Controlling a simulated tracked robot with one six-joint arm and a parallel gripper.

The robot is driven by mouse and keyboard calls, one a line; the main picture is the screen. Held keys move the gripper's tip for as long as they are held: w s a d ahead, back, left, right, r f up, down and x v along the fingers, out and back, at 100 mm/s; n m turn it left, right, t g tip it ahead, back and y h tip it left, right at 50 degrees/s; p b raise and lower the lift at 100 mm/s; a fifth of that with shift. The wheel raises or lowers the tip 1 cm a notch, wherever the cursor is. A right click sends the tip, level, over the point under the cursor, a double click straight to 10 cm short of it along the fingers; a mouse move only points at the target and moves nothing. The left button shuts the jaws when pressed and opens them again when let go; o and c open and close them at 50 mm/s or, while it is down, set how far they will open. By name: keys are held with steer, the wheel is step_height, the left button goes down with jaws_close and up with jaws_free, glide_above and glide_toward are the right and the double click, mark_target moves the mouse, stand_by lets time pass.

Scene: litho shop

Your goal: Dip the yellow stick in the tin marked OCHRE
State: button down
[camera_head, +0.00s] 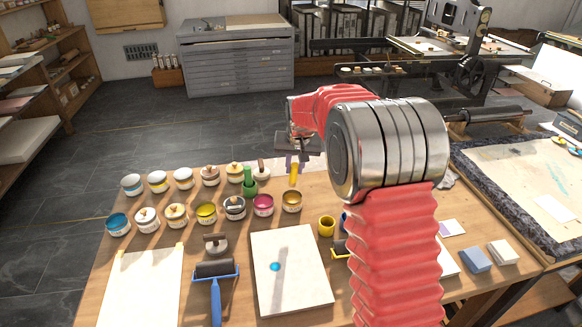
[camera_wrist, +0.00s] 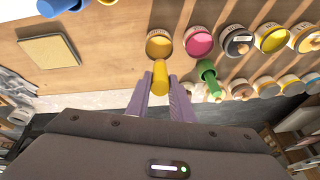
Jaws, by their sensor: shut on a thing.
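My gripper (camera_head: 297,160) is shut on a yellow stick (camera_head: 293,174), which points down. In the wrist view the gripper's pale purple fingers (camera_wrist: 160,100) flank the stick (camera_wrist: 160,77). An open tin of brownish-yellow paint (camera_head: 291,201) stands just below the stick, at the right end of the front tin row. It also shows in the wrist view (camera_wrist: 159,45), where the stick's tip overlaps its near rim. In the head view the tip appears above the tin, apart from the paint. The tin's lettering is too small to read.
A magenta tin (camera_head: 263,205) stands close beside it, with several open and lidded tins in two rows. A green stick (camera_head: 249,182) stands upright behind.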

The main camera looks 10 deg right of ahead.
mark_target(295, 182)
steer(key=shift+f, duration=2.85)
steer(key=shift+f, duration=0.5)
steer(key=shift+r, duration=0.15)
steer(key=shift+r, duration=3.4)
